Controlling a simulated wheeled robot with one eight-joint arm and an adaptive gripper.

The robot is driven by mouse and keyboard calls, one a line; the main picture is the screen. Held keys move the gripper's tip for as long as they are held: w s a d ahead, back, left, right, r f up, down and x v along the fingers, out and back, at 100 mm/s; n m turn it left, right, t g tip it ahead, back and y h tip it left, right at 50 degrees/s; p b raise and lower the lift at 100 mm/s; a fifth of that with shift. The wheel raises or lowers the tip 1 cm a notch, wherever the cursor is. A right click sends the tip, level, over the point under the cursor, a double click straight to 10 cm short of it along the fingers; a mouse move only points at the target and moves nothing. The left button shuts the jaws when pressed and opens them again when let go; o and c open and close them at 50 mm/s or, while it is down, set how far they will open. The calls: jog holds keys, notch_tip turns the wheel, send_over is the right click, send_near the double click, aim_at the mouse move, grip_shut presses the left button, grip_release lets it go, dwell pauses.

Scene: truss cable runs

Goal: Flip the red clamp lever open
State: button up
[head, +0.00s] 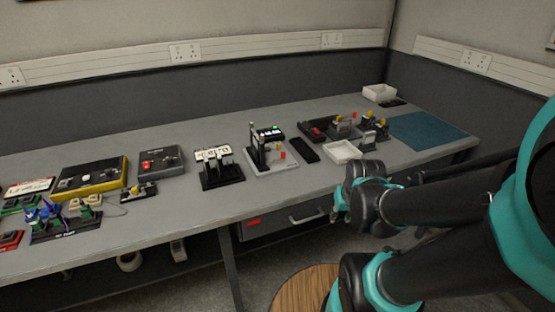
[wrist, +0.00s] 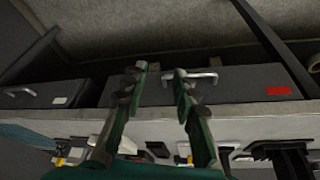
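I cannot say for sure which part is the red clamp lever. A small red part (head: 282,155) stands on the light base plate (head: 285,168) of a black upright fixture (head: 258,152) in the middle of the bench. Other small red parts, a red knob (head: 354,114) among them, show on the dark fixtures further right. My gripper (wrist: 154,76) is open and empty in the wrist view, its two green and dark fingers apart, in front of the drawer below the bench. In the head view its fingers cannot be made out at the arm's end.
The grey bench (head: 225,205) carries several devices, a white tray (head: 343,151) and a teal mat (head: 428,131). A drawer with a handle (head: 308,215) hangs under its front edge. The wrist view is upside down. A round wooden stool top (head: 303,290) stands in front.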

jog(key=w+a+r+n, duration=0.1)
jog(key=w+r, duration=0.1)
jog(key=w, duration=0.1)
jog(key=w+a+r+n, duration=0.1)
jog(key=w, duration=0.2)
jog(key=w+a+r+n+y, duration=0.1)
jog(key=w+r, duration=0.1)
jog(key=w, duration=0.1)
jog(key=shift+a+r, duration=0.15)
jog(key=shift+r, duration=0.15)
grip_shut()
jog(key=w+a+r+n+y, duration=0.1)
jog(key=w+a+r+n, duration=0.1)
jog(key=w, duration=0.4)
jog(key=w+a+r+n+g+y, duration=0.1)
jog(key=w+a+r+n, duration=0.2)
jog(key=w, duration=0.4)
notch_tip(320, 180, up, 3)
jog(key=shift+a+f, duration=0.1)
jog(key=shift+a, duration=0.7)
